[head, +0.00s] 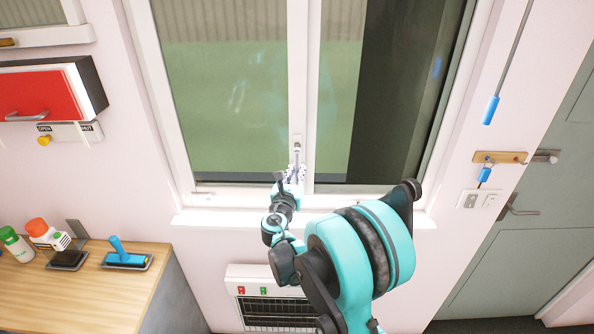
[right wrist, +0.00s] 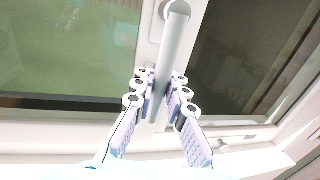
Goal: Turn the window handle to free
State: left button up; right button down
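The window handle (head: 297,149) is a light grey bar on the middle upright of the white window frame. It points down from its round pivot. In the right wrist view the handle (right wrist: 174,45) runs from the top down between the fingers. My right gripper (head: 296,172) is at the handle's lower part, with one finger on each side. In the right wrist view the fingers of the right gripper (right wrist: 163,83) are drawn in close around the bar and appear to touch it. The lower end of the handle is partly hidden by the fingers. My left gripper is not in view.
The window sill (head: 200,218) lies just below the gripper. A wooden counter (head: 100,290) with bottles and a blue-handled tool (head: 125,260) stands at the lower left. A heater (head: 262,273) is below the window. A grey door (head: 515,235) is at the right.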

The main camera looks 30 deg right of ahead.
aim_at(279, 152)
jog(key=shift+w+a, duration=0.1)
jog(key=shift+a, duration=0.05)
dwell(0.4)
jog(key=a+m, duration=0.1)
jog(key=m, duration=0.1)
jog(key=w+a+r+m+y, duration=0.1)
jog(key=m, duration=0.2)
jog(key=w+a+r+m, duration=0.1)
jog(key=m, duration=0.1)
jog(key=shift+w+a+m+g+y, duration=0.1)
jog(key=shift+a+m+g+y, duration=0.2)
jog(key=shift+a+m, duration=0.1)
jog(key=r+m, duration=0.1)
jog(key=m, duration=0.1)
jog(key=a+r+m+y+p, duration=0.1)
jog(key=shift+w+a+m, duration=0.1)
jog(key=shift+w+m, duration=0.3)
jog(key=shift+w+a+r+m+t+y+p, duration=0.1)
jog(key=shift+a+r+m+t+y+p, duration=0.15)
jog(key=shift+r+m, duration=0.65)
jog(key=shift+w+r+m+t+y+p, duration=0.15)
jog(key=shift+r+m+y+p, duration=0.3)
jog(key=shift+m, duration=0.75)
jog(key=shift+r, duration=0.1)
jog(key=c, duration=1.5)
grip_release()
jog(key=shift+s, duration=0.1)
